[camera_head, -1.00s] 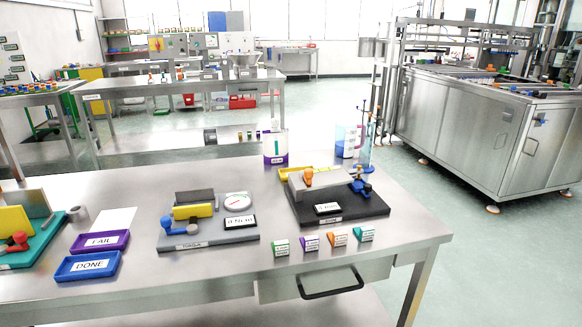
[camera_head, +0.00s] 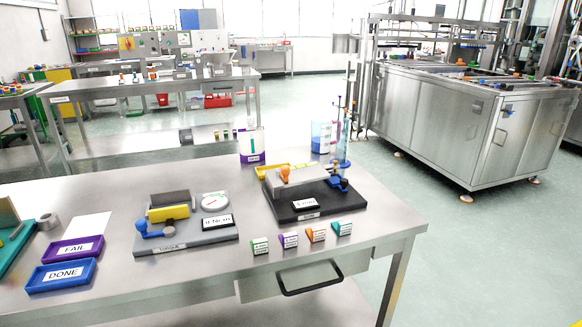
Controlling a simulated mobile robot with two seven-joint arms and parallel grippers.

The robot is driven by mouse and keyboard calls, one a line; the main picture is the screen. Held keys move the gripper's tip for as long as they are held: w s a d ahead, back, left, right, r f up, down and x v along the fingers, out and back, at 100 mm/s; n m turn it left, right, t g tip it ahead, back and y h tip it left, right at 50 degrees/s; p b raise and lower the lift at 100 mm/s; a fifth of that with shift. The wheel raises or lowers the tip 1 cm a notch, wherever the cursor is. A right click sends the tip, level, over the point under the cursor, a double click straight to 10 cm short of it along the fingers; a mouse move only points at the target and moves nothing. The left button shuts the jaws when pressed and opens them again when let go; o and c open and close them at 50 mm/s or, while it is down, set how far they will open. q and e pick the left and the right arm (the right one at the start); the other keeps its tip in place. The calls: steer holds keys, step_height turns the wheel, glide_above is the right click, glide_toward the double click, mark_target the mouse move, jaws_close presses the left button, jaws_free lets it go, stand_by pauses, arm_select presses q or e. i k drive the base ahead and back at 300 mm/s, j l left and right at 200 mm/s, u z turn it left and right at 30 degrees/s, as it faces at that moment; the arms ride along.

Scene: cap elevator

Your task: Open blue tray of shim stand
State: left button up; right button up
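No stand is legibly labelled as the shim stand, so I cannot tell which item it is. A blue tray (camera_head: 61,276) marked DONE lies at the table's front left, with a purple tray (camera_head: 72,249) marked FAIL behind it. A clear blue-tinted container (camera_head: 321,136) stands at the back right of the table. Small labelled blocks in green (camera_head: 260,246), purple (camera_head: 289,239), orange (camera_head: 315,233) and teal (camera_head: 342,228) stand in a row near the front edge. Neither gripper is in view.
A grey torque fixture (camera_head: 187,246) and a black-based fixture (camera_head: 345,205) stand on the steel table. A drawer with a black handle (camera_head: 309,279) is under its front edge. A large steel machine (camera_head: 430,125) stands right, with open floor (camera_head: 480,240) before it.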

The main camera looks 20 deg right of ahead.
mark_target(337, 181)
steer(key=l+u, duration=0.1)
steer(key=u, duration=0.25)
steer(key=l+u, duration=0.15)
steer(key=u, duration=0.2)
steer(key=l+u, duration=0.5)
steer(key=l, duration=0.65)
steer(key=k+l+u, duration=0.1)
steer(key=l, duration=0.2)
steer(key=k+l, duration=0.15)
steer(key=l, duration=0.15)
steer(key=u, duration=0.05)
